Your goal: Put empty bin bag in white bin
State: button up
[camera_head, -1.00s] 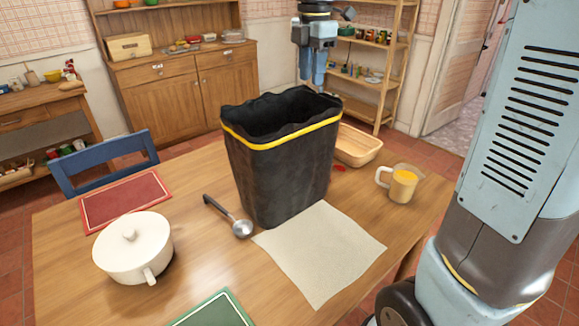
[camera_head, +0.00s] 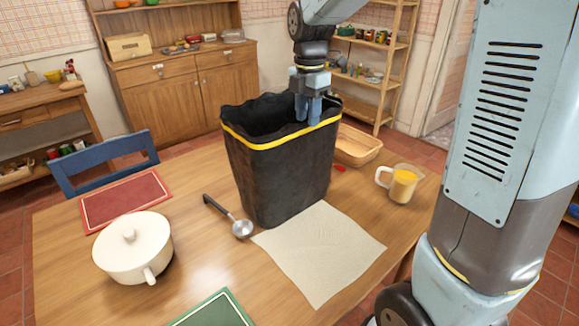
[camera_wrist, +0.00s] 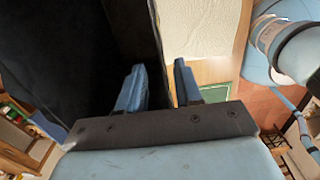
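The black bin bag (camera_head: 280,175) with a yellow band stands upright and open-mouthed on the wooden table. My gripper (camera_head: 308,116) points down at the right part of the bag's rim. In the wrist view, my gripper (camera_wrist: 163,72) is open, with a gap between its fingers. The edge of the black bag (camera_wrist: 105,50) runs in this gap, one finger on the dark inner side and one outside. The fingers are not closed on it. I see no white bin in either view.
The table (camera_head: 185,180) also holds a white pot (camera_head: 132,258), a ladle (camera_head: 240,228), a cream cloth (camera_head: 320,255), a jug of orange liquid (camera_head: 402,186), a basket (camera_head: 358,147) and a red mat (camera_head: 125,200). A blue chair (camera_head: 75,175) stands at the left.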

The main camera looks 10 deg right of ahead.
aim_at(306, 133)
jog(key=shift+f, duration=1.75)
jog(key=shift+c, duration=0.3)
grip_shut()
